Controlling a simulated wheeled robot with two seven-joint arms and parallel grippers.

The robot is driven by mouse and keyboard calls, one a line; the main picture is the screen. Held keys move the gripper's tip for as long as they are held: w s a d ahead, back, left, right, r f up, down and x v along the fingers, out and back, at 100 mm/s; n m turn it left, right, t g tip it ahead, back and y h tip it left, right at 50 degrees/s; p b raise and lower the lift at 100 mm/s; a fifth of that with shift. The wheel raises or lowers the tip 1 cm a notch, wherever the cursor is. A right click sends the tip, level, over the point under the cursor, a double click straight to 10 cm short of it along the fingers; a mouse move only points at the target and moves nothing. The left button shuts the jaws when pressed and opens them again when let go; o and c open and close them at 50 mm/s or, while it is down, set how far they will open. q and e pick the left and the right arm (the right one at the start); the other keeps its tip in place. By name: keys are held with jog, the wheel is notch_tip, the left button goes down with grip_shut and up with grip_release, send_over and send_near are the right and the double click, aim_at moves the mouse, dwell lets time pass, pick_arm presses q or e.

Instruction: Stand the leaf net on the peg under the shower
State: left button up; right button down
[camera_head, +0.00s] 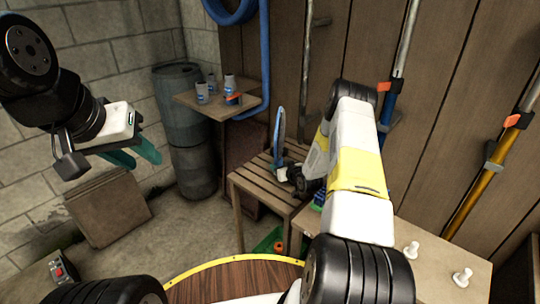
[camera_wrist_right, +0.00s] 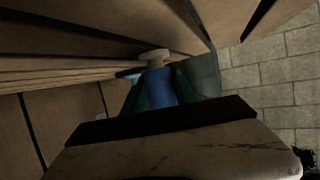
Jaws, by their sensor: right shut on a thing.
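The leaf net (camera_head: 278,130) shows in the head view as a narrow blue loop standing roughly upright above the slatted bench. My right gripper (camera_head: 284,168) is at its lower end, partly hidden by my arm. In the right wrist view, the green fingers of my right gripper (camera_wrist_right: 160,90) are shut on a blue handle (camera_wrist_right: 160,86). A pale knob (camera_wrist_right: 154,56) shows just beyond it; whether it touches the handle I cannot tell. My left gripper (camera_head: 137,157) is open and empty at the left. Which peg is under the shower is unclear, and I cannot make out the shower.
The slatted bench (camera_head: 258,184) stands against the plank wall. White pegs (camera_head: 411,250) stand on a board at right. A small shelf (camera_head: 212,105) holds several cups. Poles (camera_head: 490,165) lean on the wall. A round wooden table (camera_head: 235,280) is close in front.

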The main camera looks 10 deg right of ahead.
jog(key=shift+f, duration=0.3)
jog(key=shift+f, duration=0.25)
dwell(0.6)
jog(key=shift+c, duration=2.1)
grip_release()
jog(key=shift+s, duration=0.1)
jog(key=shift+v, duration=5.4)
jog(key=shift+s, duration=0.1)
